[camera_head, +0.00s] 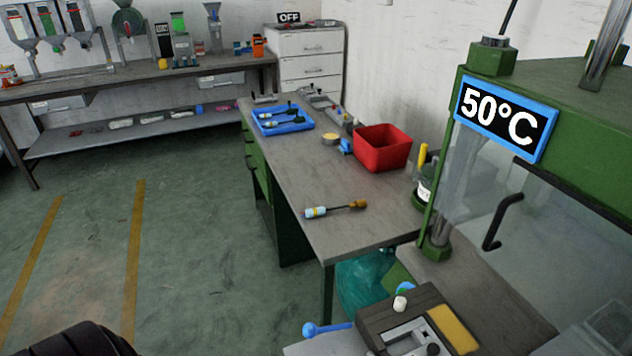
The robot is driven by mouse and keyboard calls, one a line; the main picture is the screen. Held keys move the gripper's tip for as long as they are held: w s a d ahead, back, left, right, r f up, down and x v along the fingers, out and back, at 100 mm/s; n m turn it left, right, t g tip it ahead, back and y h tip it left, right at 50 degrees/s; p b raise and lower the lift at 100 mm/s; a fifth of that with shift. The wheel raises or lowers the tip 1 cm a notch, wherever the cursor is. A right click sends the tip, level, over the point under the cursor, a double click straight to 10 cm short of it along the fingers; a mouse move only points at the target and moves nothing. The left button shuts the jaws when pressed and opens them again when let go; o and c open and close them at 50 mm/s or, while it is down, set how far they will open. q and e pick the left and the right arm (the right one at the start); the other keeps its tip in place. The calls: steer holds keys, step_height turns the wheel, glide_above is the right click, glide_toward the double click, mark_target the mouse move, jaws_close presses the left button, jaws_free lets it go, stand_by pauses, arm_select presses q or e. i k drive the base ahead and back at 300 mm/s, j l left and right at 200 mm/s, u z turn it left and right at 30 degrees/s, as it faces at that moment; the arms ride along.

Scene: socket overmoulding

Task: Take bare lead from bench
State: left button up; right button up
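I cannot tell for certain which item is the bare lead. On the grey-topped green bench (330,180), a blue tray (306,128) at the far end holds dark, thin lead-like pieces (284,121) with pale parts. Nearer, a short item with a white, blue and yellow end, a thin dark shaft and a brown end (337,209) lies flat near the bench's front edge; it may be a brush. Neither of my grippers shows in this view. A dark, ribbed shape at the bottom left seems to be part of my own arm.
A red bin (382,147) stands at the bench's right side. A green press with a "50°C" sign (507,117) and clear guard stands at right. A dark fixture (417,322) with a blue-knobbed lever is at the bottom. The floor at left is clear. A back bench (130,82) holds hoppers.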

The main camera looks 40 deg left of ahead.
mark_target(361, 203)
steer(key=j+z, duration=0.5)
steer(key=j, duration=2.85)
steer(key=i+j, duration=0.05)
